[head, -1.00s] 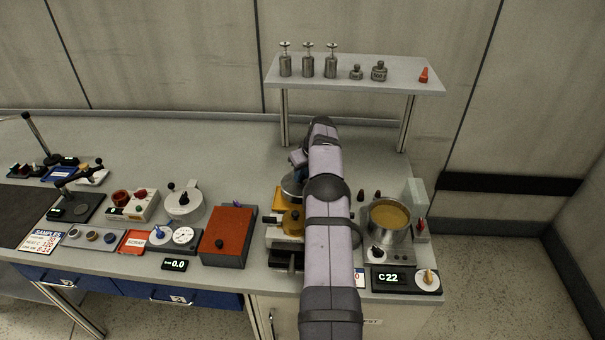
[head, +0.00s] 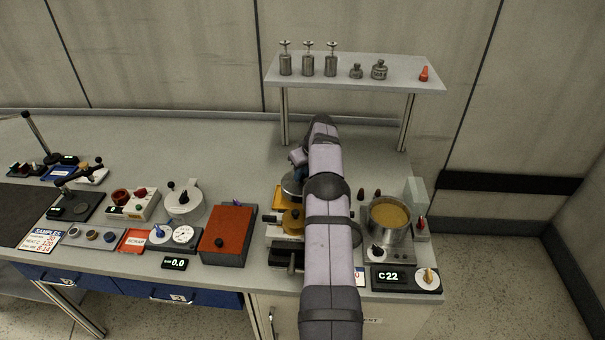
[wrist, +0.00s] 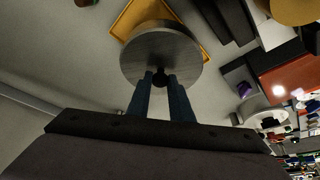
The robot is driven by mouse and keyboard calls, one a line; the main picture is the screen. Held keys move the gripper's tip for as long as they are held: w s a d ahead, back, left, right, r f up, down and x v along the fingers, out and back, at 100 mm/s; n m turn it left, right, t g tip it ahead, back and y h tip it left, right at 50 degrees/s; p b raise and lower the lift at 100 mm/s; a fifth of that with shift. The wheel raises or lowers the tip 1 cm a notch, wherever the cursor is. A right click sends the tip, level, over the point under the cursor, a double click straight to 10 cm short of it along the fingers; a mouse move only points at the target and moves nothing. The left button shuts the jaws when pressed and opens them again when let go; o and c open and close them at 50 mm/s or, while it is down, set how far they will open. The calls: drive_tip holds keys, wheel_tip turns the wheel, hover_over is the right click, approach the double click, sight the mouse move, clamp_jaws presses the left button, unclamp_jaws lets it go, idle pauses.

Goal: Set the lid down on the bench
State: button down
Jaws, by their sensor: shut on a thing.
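The lid (wrist: 160,52) is a round grey metal disc with a dark knob. In the wrist view my gripper (wrist: 160,80) is shut on that knob, with its two blue fingers on either side. A yellow tray (wrist: 127,17) shows behind the lid, and I cannot tell whether they touch. In the head view the lid (head: 291,188) shows in part beside my arm, above the yellow tray (head: 282,203). My arm hides most of the gripper there. The grey bench (head: 235,150) lies around and behind.
A pot of amber liquid (head: 388,219) stands right of my arm on a heater. An orange-topped box (head: 227,232) stands to the left. A shelf with metal weights (head: 355,75) rises at the back. The back middle of the bench is clear.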

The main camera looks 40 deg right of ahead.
drive_tip(key=shift+f, duration=0.15)
drive_tip(key=shift+f+b, duration=0.35)
drive_tip(key=shift+f+b, duration=1.2)
drive_tip(key=shift+f, duration=0.25)
idle(2.0)
idle(0.4)
drive_tip(key=shift+c, duration=1.5)
unclamp_jaws()
drive_tip(key=shift+r+p, duration=2.6)
drive_tip(key=shift+r, duration=1.4)
